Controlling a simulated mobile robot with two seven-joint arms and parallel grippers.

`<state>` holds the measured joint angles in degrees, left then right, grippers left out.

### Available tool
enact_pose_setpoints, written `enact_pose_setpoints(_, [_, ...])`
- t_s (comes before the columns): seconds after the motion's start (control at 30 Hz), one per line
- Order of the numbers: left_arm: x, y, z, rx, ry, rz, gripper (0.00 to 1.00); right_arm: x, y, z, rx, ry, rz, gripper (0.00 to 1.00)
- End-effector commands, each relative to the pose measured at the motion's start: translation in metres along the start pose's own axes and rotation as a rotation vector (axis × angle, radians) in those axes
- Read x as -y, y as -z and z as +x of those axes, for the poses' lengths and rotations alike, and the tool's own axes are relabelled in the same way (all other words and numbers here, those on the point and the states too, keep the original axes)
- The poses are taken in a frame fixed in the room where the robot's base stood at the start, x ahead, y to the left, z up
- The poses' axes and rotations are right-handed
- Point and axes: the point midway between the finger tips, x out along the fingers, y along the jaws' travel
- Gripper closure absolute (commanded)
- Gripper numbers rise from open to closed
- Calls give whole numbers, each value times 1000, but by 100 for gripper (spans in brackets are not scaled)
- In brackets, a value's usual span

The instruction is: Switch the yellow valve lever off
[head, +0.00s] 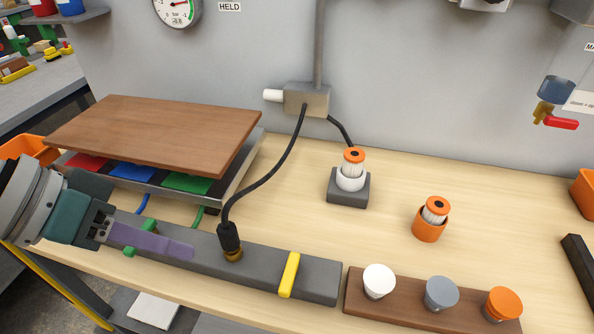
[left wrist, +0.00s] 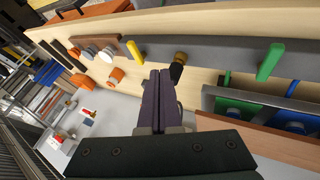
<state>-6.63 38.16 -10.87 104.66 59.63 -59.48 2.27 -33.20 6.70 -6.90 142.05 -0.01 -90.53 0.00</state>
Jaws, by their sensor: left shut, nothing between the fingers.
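The yellow valve lever (head: 289,275) lies crosswise over the long grey bar (head: 320,284) near its right end. It also shows in the left wrist view (left wrist: 134,50), beyond my fingers and to their left. My left gripper (head: 191,250) has purple fingers that are shut and empty. In the head view they appear over the left part of the bar, to the left of the lever and apart from it. Their tips point right, toward the brass fitting. The fingers also show in the left wrist view (left wrist: 160,76). My right gripper is not in view.
A green lever (head: 150,225) on the bar is partly hidden behind my fingers. A black hose with a brass fitting (head: 233,254) rises between my fingers and the yellow lever. Capped knobs (head: 379,280) stand right of the bar.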

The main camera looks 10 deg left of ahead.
Motion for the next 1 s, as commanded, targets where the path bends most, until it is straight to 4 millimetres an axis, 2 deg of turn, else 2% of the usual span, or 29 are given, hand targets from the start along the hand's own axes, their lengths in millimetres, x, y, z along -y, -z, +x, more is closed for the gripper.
enact_pose_setpoints(0.27, [-1,0,7,0,-2,-1,100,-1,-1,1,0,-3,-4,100])
enact_pose_setpoints(0.37, [-1,0,20,-1,-3,-2,100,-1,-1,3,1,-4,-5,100])
enact_pose_setpoints(0.77, [-1,-1,104,2,-3,0,100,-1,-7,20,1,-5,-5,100])
enact_pose_setpoints(0.83, [-15,1,105,1,-4,1,100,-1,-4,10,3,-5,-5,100])
enact_pose_setpoints(1.0, [-31,0,114,1,-1,1,100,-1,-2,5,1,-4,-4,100])
